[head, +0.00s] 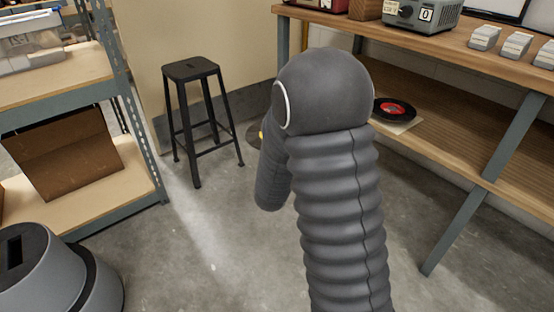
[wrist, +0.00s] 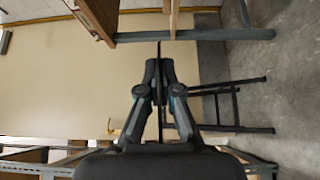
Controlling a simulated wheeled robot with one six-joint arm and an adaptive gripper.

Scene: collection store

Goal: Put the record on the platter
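A dark record (head: 254,131) with a bit of yellow at its centre shows in the head view just left of my arm, which hides most of it. In the wrist view the record (wrist: 159,48) is edge-on, a thin dark line between my fingertips and beyond them. My gripper (wrist: 159,68) is shut on it; in the head view my arm hides the gripper. Another black record (head: 395,109) with a red label lies on a pale square on the bench's lower shelf.
A black stool (head: 192,70) stands behind, left of my arm. A wooden bench (head: 450,45) on the right carries a grey-green device (head: 424,16) and several small grey blocks. A metal shelf unit (head: 60,85) with boxes is at left. The middle floor is clear.

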